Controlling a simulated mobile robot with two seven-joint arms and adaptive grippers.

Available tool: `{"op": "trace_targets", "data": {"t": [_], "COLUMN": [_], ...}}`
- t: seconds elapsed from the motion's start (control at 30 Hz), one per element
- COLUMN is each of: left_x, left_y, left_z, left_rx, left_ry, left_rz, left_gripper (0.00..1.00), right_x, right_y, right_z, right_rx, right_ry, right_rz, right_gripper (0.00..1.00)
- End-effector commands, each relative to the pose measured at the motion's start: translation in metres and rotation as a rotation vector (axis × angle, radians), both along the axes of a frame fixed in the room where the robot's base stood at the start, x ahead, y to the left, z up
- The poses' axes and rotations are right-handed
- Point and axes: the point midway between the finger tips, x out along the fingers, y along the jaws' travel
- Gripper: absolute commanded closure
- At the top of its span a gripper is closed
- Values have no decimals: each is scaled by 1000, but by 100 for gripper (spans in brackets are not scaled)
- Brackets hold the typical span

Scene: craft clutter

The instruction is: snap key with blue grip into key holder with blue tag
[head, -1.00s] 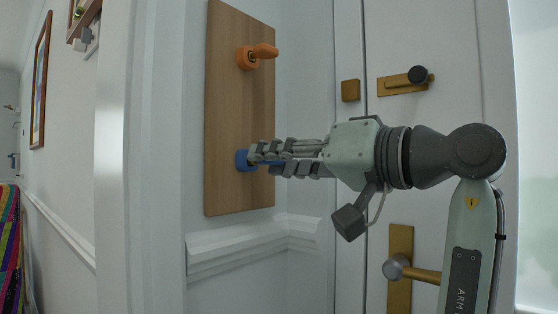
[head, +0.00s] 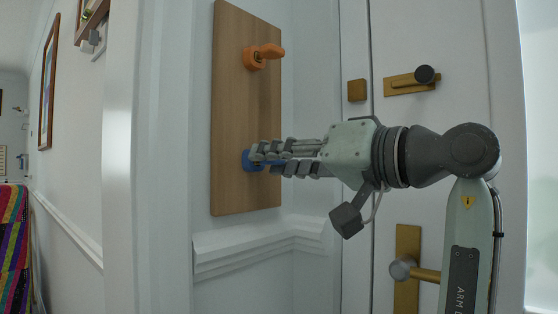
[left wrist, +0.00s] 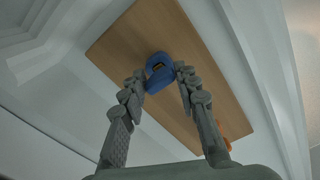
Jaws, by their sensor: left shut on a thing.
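The key holder with the blue tag (head: 246,160) is fixed low on a wooden board; it also shows in the left wrist view (left wrist: 156,61). The key's blue grip (left wrist: 159,80) is between the fingertips of my left gripper (head: 267,157), which is shut on it. The key is at the front of the holder, with grip and holder touching or nearly so. The fingers hide most of the key in the head view, so I cannot tell how far it sits in. My right gripper is out of view.
The wooden board (head: 230,110) carries an orange holder (head: 253,58) with an orange-gripped key (head: 271,50) above. A white ledge (head: 255,250) runs below the board. To the right is a white door with a brass latch (head: 405,84) and a lever handle (head: 403,269).

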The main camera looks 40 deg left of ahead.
Motion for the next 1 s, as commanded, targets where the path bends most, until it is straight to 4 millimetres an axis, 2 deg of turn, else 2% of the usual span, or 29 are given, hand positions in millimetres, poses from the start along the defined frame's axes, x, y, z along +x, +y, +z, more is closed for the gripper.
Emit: {"op": "trace_targets", "data": {"t": [0.2, 0.23, 0.4, 0.77, 0.87, 1.0], "left_x": [0, 0, 0, 0, -1, -3], "left_y": [1, 1, 1, -3, -14, -41], "left_z": [0, 0, 0, 0, 1, 2], "left_rx": [0, 0, 0, 0, 2, 4], "left_ry": [0, 0, -1, 0, 0, -1], "left_rz": [0, 0, 0, -1, -1, -2], "left_gripper": [100, 67, 46, 45, 45, 45], "right_x": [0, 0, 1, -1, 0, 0], "right_y": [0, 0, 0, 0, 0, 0], "right_z": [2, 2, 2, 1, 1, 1], "right_rx": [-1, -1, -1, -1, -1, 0], "right_ry": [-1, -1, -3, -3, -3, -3], "right_rz": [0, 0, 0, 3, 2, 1], "right_gripper": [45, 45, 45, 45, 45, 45]}}
